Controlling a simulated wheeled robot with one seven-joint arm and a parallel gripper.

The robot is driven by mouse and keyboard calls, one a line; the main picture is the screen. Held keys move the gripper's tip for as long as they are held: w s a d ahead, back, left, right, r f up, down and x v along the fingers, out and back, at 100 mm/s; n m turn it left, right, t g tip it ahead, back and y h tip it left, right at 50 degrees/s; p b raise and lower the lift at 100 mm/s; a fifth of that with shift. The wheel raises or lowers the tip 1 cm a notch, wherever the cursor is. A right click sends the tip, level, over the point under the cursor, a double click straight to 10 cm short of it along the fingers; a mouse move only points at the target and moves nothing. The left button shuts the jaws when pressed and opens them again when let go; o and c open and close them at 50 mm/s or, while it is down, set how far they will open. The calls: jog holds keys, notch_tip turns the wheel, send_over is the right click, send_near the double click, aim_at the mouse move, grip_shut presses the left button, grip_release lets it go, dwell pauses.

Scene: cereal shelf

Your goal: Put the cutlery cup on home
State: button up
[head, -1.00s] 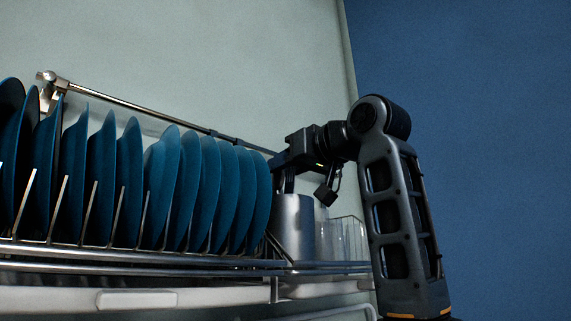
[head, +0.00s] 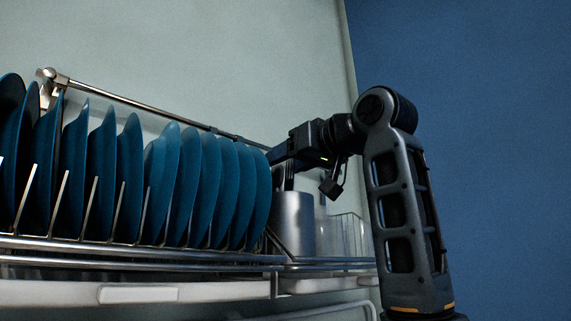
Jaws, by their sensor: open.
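The cutlery cup (head: 293,225) is a plain metal cylinder. It stands upright at the right end of the dish rack, just right of the last blue plate. My gripper (head: 284,180) is at the cup's rim, reaching in from the right. Dark finger-like parts show just above the rim, but they are small, and I cannot tell whether they touch the cup. The gripper is open. The far side and inside of the cup are hidden. No place marked as home can be made out.
A row of blue plates (head: 165,185) stands in the metal rack (head: 150,254) left of the cup. Clear glass-like items (head: 342,236) stand right of it. A metal rail (head: 140,102) runs behind the plates. A white ledge (head: 60,293) lies below. The blue wall at right is clear.

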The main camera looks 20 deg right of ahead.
jog(key=b+v, duration=0.2)
jog(key=v, duration=0.9)
jog(key=shift+b, duration=0.4)
jog(key=shift+f, duration=0.1)
